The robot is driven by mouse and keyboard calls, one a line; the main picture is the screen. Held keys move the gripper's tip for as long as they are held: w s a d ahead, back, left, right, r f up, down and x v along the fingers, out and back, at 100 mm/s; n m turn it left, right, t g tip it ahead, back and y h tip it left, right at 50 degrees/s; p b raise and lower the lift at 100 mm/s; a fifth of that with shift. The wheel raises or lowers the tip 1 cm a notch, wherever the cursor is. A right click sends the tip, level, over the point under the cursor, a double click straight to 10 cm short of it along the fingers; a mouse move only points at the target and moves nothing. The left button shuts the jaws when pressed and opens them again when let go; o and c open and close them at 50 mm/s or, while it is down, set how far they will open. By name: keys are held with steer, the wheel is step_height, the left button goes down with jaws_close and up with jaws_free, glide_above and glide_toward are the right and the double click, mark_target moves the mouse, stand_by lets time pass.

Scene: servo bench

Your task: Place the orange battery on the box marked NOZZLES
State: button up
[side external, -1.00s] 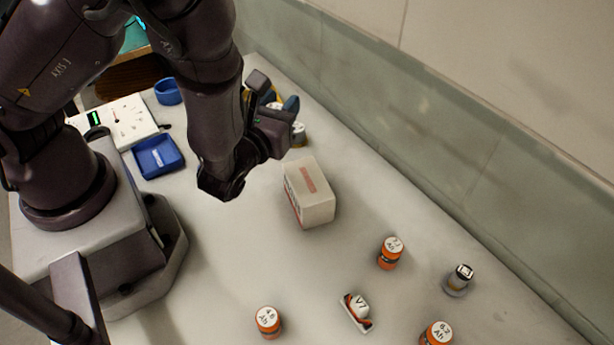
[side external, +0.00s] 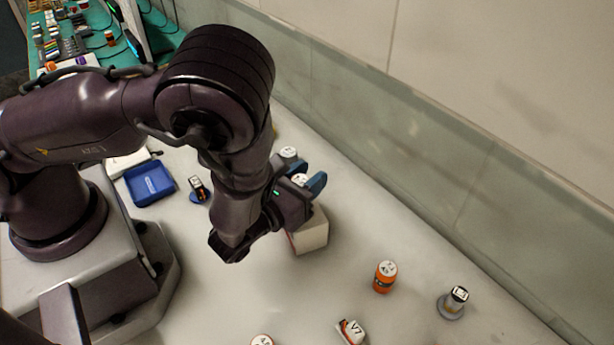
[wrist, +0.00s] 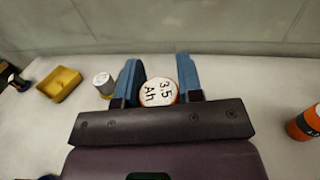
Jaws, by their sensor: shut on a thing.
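My gripper (side external: 308,182) is shut on a battery with a white top and an orange rim; its top shows between the blue fingers in the side view (side external: 299,179). In the wrist view the battery (wrist: 158,93), marked 3.5 Ah, sits between the two fingertips (wrist: 160,80). I cannot tell whether the battery touches the box. The wrist view does not show the box.
An orange battery (side external: 385,277), a small device on a grey base (side external: 454,302) and a V7 part (side external: 350,331) stand to the right and front. A white-topped cylinder (side external: 288,155) is behind my gripper. A blue tray (side external: 150,184) lies left; a yellow tray (wrist: 60,84) shows in the wrist view.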

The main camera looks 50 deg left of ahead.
steer(key=shift+f, duration=0.15)
steer(key=o, duration=1)
